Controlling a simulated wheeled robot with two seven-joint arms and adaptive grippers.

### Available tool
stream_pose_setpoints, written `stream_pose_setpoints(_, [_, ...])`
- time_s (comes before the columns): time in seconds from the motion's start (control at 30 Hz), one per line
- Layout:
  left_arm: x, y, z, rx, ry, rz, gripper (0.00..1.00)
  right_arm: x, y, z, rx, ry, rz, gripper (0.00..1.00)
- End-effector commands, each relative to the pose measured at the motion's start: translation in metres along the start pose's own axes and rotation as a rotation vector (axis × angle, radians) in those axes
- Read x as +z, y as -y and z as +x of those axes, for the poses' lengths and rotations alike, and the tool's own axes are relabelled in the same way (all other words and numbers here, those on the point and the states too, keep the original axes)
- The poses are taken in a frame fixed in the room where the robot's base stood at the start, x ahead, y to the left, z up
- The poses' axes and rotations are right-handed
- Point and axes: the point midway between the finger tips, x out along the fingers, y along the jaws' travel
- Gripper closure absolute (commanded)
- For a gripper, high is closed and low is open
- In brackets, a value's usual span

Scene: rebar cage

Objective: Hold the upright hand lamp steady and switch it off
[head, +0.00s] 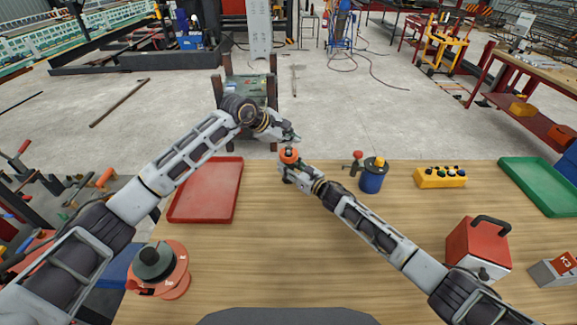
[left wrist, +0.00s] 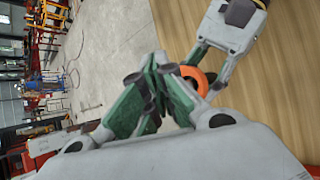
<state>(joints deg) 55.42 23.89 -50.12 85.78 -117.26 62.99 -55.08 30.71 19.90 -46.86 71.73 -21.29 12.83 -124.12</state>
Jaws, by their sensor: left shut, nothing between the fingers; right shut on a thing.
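The hand lamp (head: 289,154) stands upright near the far edge of the wooden table, its orange top showing. My right gripper (head: 288,172) is shut on it from the near side and hides most of its body. In the left wrist view the lamp shows as an orange ring (left wrist: 199,76) between the fingers of my right gripper (left wrist: 205,72). My left gripper (head: 291,136) is shut and empty, just above the lamp. In the left wrist view its green-padded fingertips (left wrist: 153,92) are together beside the orange ring. I cannot tell whether they touch it. The switch is not distinguishable.
A red tray (head: 207,190) lies left on the table and a green tray (head: 541,185) far right. A blue container (head: 372,180), a yellow button box (head: 440,177) and a red case (head: 478,246) stand to the right. A red reel (head: 170,278) sits at front left.

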Motion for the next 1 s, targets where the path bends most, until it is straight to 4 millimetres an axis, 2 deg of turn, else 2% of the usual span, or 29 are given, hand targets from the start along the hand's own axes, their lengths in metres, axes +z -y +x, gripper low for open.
stream_pose_setpoints(0.5, [0.016, -0.016, -0.022, 0.001, 0.0, 0.001, 1.0, 0.0, 0.0, 0.0, 0.0, 0.0, 0.0, 0.93])
stream_pose_setpoints(0.87, [0.017, -0.017, -0.024, 0.0, -0.001, 0.0, 1.0, 0.0, 0.0, 0.0, 0.0, 0.0, 0.0, 0.93])
stream_pose_setpoints(0.9, [0.017, -0.017, -0.024, 0.0, -0.001, 0.0, 1.0, 0.0, 0.0, 0.0, 0.0, 0.0, 0.0, 0.55])
stream_pose_setpoints(1.0, [0.017, -0.017, -0.024, 0.0, 0.0, 0.0, 1.0, 0.0, 0.0, 0.0, 0.0, 0.0, 0.0, 0.42])
